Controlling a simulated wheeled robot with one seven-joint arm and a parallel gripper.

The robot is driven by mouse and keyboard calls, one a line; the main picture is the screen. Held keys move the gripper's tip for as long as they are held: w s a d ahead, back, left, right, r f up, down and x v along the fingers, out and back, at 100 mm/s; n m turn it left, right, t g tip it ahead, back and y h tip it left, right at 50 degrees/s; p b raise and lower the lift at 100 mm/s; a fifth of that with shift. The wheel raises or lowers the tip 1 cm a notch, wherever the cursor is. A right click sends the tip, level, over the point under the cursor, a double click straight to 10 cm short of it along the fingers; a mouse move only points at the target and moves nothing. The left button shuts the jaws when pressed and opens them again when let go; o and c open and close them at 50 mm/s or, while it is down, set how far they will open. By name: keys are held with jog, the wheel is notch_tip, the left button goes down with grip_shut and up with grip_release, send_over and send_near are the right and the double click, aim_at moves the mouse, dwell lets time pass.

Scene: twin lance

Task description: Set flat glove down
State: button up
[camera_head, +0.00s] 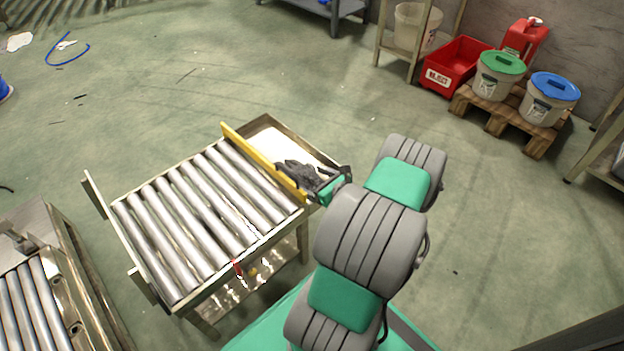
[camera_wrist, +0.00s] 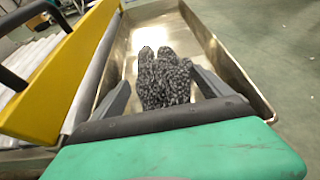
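The dark grey speckled glove (camera_head: 296,172) is over the shallow metal tray (camera_head: 268,138) at the end of the roller table, beside a yellow bar. In the wrist view the glove (camera_wrist: 163,78) lies between my gripper's fingers (camera_wrist: 160,88), its finger ends pointing away from me. The fingers stand wide apart, with a narrow gap showing on each side of the glove. My gripper (camera_head: 322,183) reaches in from the tray's right side in the head view. The glove's near end is hidden by my gripper, and I cannot tell whether all of it touches the tray floor.
The yellow bar (camera_head: 262,160) stands between the tray and the metal rollers (camera_head: 195,220). Another roller unit (camera_head: 35,300) is at lower left. A red bin (camera_head: 455,66) and lidded buckets are far off at upper right. The floor around the table is mostly clear.

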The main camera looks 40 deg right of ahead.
jog(key=shift+o, duration=1)
jog(key=shift+r, duration=0.3)
jog(key=p+v, duration=0.4)
jog(key=v, duration=0.8)
jog(key=shift+p, duration=0.3)
jog(key=shift+f, duration=0.1)
